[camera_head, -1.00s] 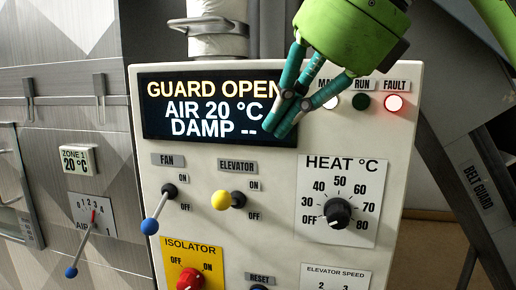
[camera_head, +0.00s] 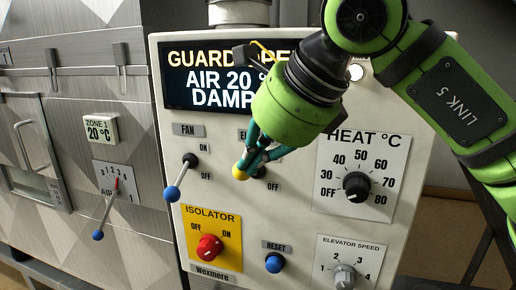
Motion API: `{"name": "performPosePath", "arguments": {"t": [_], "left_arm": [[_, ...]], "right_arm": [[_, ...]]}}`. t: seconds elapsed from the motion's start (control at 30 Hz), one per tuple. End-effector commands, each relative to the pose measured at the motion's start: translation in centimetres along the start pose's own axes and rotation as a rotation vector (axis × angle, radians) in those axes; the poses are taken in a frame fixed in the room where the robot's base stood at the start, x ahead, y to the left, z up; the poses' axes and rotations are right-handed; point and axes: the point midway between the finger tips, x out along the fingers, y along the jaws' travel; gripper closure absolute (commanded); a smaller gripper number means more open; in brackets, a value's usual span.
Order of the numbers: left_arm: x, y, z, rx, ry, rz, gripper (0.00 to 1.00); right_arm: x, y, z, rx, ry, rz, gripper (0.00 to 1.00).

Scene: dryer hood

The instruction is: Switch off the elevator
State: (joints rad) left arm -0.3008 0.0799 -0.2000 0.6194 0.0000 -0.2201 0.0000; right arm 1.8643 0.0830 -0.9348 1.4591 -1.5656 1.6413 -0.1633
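The elevator switch is a lever with a yellow ball knob (camera_head: 239,173), on the white control panel (camera_head: 300,226) in the head view. Its ON label and most of its name plate are hidden behind my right gripper; the OFF label shows just right of it. My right gripper (camera_head: 248,164) is at the lever, its teal fingers beside and over the yellow knob. I cannot tell whether the fingers are closed on it. The knob points left and a little down from its dark base. My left gripper is not in view.
Left of the elevator lever is the blue-tipped fan lever (camera_head: 172,193). Below are the red isolator knob (camera_head: 209,247) and blue reset button (camera_head: 274,263). The heat dial (camera_head: 357,186) is to the right. My arm covers part of the display (camera_head: 205,85), which reads guard open.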

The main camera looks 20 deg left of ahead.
Motion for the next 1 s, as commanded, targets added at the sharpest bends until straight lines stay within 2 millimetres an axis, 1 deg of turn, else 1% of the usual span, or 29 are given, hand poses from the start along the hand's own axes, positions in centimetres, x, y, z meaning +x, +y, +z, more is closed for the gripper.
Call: {"name": "performPosePath", "arguments": {"t": [0.27,0.43,0.77,1.0], "left_arm": [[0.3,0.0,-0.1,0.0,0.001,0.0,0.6],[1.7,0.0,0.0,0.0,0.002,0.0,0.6],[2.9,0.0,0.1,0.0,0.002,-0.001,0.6],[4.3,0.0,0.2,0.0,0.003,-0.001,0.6]], "right_arm": [[0.1,0.1,-0.1,-0.004,0.0,-0.006,1.0],[0.5,0.6,-0.4,-0.028,-0.001,-0.044,1.0],[0.6,0.9,-0.5,-0.058,0.0,-0.091,1.0],[1.1,1.4,-0.7,-0.088,0.001,-0.135,1.0]]}}
